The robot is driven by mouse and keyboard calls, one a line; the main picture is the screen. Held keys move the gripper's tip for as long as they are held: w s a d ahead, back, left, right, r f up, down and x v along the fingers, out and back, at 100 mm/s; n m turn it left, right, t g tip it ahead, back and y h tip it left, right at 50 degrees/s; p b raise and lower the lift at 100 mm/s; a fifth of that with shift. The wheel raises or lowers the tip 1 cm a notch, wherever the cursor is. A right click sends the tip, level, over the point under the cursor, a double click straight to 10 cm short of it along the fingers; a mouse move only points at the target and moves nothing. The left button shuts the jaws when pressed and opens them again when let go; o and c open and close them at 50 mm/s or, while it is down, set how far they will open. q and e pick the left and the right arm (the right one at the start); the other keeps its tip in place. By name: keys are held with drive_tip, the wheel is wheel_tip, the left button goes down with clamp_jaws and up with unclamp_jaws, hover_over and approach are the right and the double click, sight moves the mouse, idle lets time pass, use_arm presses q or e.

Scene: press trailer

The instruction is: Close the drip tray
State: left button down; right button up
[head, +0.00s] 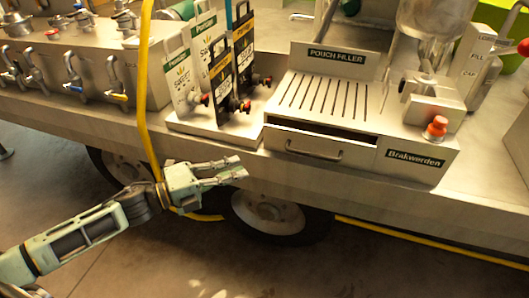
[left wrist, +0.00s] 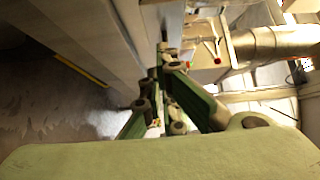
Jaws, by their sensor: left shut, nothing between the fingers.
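The drip tray (head: 306,148) is a metal drawer with a bar handle (head: 315,154), under the slotted top of the pouch filler (head: 322,98). A dark gap shows along its top edge, so it stands partly pulled out. My left gripper (head: 243,168) is shut and empty, left of the tray and slightly lower, in front of the trailer's side. It is apart from the tray. In the left wrist view the gripper fingers (left wrist: 163,66) point toward the metal bodywork; I cannot clearly make out the tray there. My right gripper is not in view.
A yellow hose (head: 143,92) hangs down close behind my left wrist. Pouch stands (head: 188,85) and a tap row (head: 95,75) stand left on the counter. A red-orange knob (head: 437,126) sits right of the tray. A wheel (head: 268,213) is below; the space before the tray is free.

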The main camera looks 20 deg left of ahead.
use_arm(q)
drive_tip(key=w+d, duration=0.5)
drive_tip(key=w, duration=0.4)
drive_tip(key=shift+w, duration=0.1)
